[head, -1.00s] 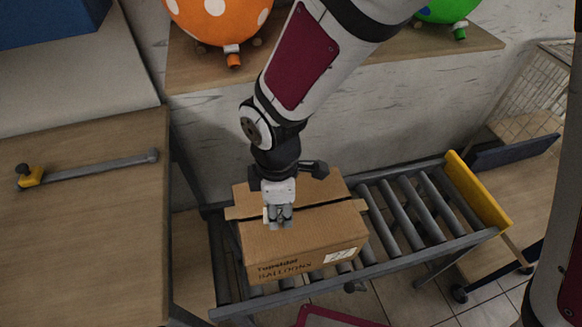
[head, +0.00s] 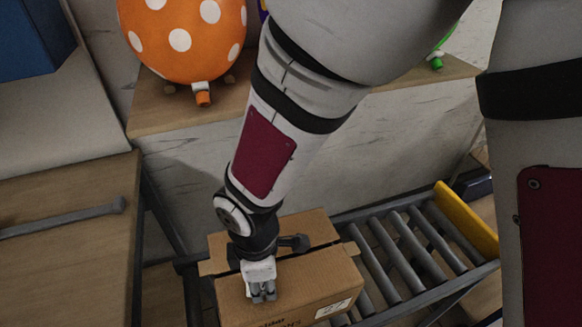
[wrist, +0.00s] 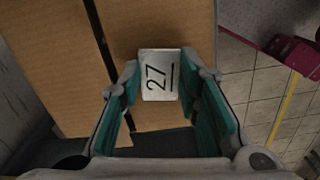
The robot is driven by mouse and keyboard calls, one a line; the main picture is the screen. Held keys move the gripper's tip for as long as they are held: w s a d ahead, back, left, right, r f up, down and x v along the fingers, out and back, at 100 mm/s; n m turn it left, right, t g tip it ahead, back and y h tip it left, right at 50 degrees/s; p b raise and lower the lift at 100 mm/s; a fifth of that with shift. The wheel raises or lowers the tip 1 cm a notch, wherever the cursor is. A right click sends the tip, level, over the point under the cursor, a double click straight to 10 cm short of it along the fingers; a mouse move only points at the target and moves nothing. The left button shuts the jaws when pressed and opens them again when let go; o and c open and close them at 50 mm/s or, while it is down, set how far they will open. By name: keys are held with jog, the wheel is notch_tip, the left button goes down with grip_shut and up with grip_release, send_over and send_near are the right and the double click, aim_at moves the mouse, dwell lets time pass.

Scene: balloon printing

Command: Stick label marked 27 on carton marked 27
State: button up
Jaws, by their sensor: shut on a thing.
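A cardboard carton (head: 312,279) with a dark strip across its top sits on the roller conveyor. A white printed patch (head: 333,309) is on its front face, too small to read in the head view. My gripper (head: 263,294) points down over the carton's top, left of its middle. In the wrist view, my gripper (wrist: 159,84) is shut on a white label (wrist: 160,76) marked 27, with its print facing the camera. The carton's brown top (wrist: 55,60) lies behind the label. I cannot tell whether the label touches the carton.
The roller conveyor (head: 408,258) has bare rollers to the right and a yellow end stop (head: 466,222). A wooden table (head: 70,265) stands at left with a grey bar on it. An orange spotted balloon (head: 180,40) sits on a shelf behind.

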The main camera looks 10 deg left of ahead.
jog(key=shift+f, duration=0.15)
jog(key=o, duration=0.8)
jog(key=shift+r+p, duration=2.85)
jog(key=shift+r, duration=1.15)
